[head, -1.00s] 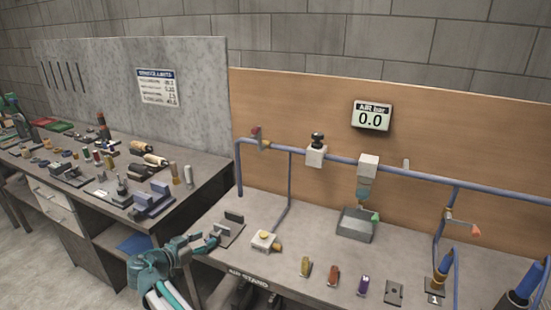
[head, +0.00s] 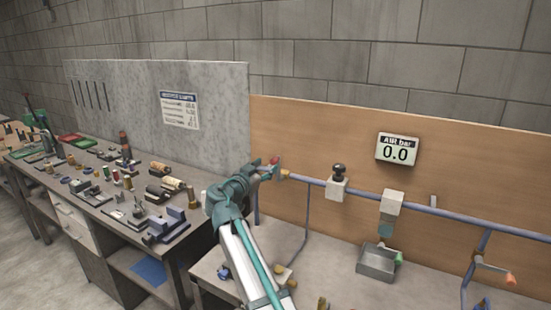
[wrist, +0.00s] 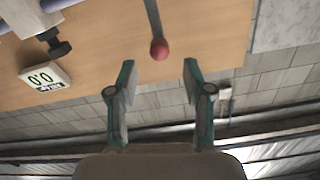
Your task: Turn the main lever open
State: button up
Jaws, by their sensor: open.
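The main lever is a thin grey bar with a red ball knob (wrist: 159,49) in the wrist view. The knob also shows in the head view (head: 274,160), at the left end of the blue air pipe. My gripper (wrist: 160,78) is open and empty, its two teal fingers spread to either side of the knob's line. The knob appears just past the fingertips, roughly centred between them, with no contact visible. In the head view my gripper (head: 268,171) is beside the lever and partly hides it and its valve.
The air gauge (head: 398,150) reads 0.0 on the wooden board (head: 330,130). A white block with a black knob (head: 337,182) sits on the pipe (head: 365,190) to the right. A grey tray (head: 377,264) is on the bench below. A cluttered workbench stands at the left.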

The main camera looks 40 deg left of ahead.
aim_at(272, 162)
jog(key=w, duration=0.2)
jog(key=w+p, duration=0.1)
jog(key=w, duration=0.1)
jog(key=w+p, duration=0.1)
jog(key=w, duration=0.1)
jog(key=shift+a, duration=0.25)
grip_shut()
